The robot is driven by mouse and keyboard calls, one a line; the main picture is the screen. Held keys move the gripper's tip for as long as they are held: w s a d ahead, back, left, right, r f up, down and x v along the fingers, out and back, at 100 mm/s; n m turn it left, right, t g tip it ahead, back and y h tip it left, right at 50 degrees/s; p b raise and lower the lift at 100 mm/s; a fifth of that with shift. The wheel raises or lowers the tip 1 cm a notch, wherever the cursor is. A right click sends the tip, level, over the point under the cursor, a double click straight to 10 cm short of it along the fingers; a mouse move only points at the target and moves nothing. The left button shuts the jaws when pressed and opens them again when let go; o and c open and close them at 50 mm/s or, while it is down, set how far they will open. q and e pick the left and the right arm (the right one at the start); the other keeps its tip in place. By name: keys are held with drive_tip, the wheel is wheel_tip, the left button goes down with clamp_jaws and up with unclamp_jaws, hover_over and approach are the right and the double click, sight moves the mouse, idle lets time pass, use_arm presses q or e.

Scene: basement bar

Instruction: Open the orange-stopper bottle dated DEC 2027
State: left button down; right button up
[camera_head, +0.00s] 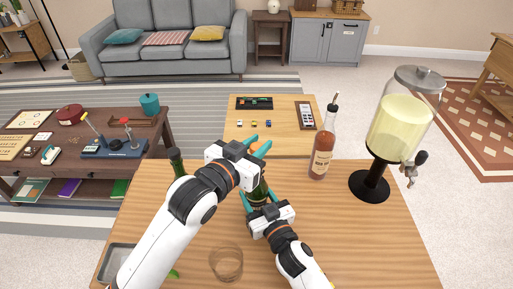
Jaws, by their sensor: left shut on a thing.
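A dark green bottle (260,191) stands on the wooden bar table, partly hidden by both grippers. Its stopper and date cannot be seen. My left gripper (258,146), with teal fingers, is at the top of this bottle and is shut on its upper end, which the gripper hides. My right gripper (258,200) is lower, with its teal fingers on either side of the bottle's body; whether they press on it cannot be told. Another dark green bottle (177,163) stands to the left, mostly behind my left arm. Its stopper and label are not readable.
A pink-amber bottle (322,152) with a dark pourer and a drink dispenser (392,135) stand at the right. A clear glass (227,262) is near the front. A grey metal tray (113,250) is at the front left. The front right of the table is clear.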

sight(257, 145)
use_arm(q)
drive_tip(key=shift+r, duration=0.25)
drive_tip(key=shift+r, duration=1.95)
use_arm(e)
drive_tip(key=o, duration=1.5)
drive_tip(key=shift+c, duration=0.2)
drive_tip(key=shift+s, duration=0.1)
